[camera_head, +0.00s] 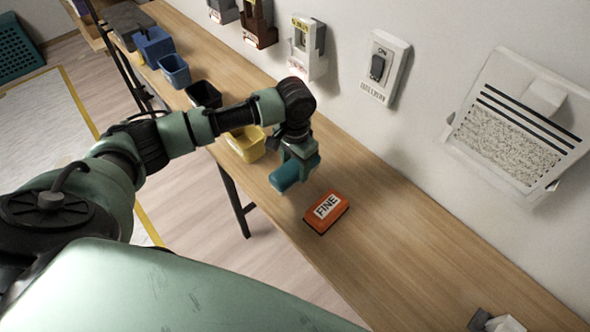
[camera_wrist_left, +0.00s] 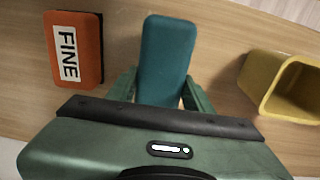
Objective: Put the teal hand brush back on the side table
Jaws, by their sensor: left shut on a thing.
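The teal hand brush (camera_head: 286,176) is in my left gripper (camera_head: 298,164), which is shut on it over the wooden side table (camera_head: 390,235). In the left wrist view the teal brush (camera_wrist_left: 164,60) lies between the two green fingers (camera_wrist_left: 160,92) and points away from the palm. Whether the brush touches the table top or hangs just above it, I cannot tell. My right gripper is in neither view.
An orange block labelled FINE (camera_head: 326,211) lies just right of the brush. A yellow bin (camera_head: 246,145) stands to its left, with a black bin (camera_head: 203,95) and blue bins (camera_head: 174,70) farther back. The table's right part is mostly clear. Wall-mounted units line the wall behind.

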